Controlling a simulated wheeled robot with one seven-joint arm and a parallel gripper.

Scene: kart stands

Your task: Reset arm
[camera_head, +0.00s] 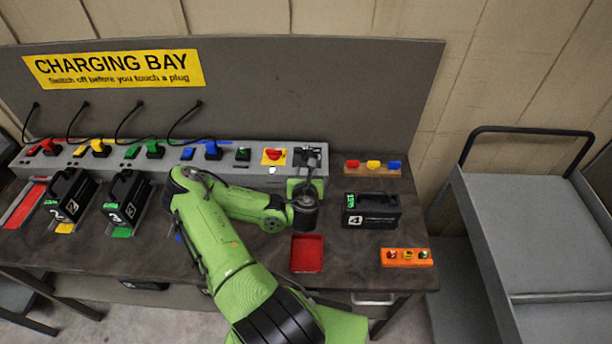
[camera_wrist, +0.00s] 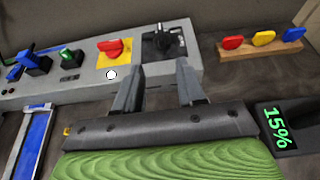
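My green arm reaches over the dark bench in the head view. Its gripper (camera_head: 306,170) is near the right end of the grey charging console (camera_head: 225,158). In the wrist view the two fingers of my gripper (camera_wrist: 158,75) stand apart with nothing between them. Beyond them on the console are a red rotary switch on a yellow plate (camera_wrist: 114,48) and a black knob (camera_wrist: 165,40). Whether the fingers touch the console cannot be told.
Battery 4 (camera_head: 371,211), reading 15%, stands right of the gripper. A red tray (camera_head: 308,253) lies in front. Batteries 2 (camera_head: 70,195) and 3 (camera_head: 126,199) stand left. A wooden key holder (camera_head: 372,170) and orange block (camera_head: 406,258) are right. A grey cart (camera_head: 530,215) stands beyond.

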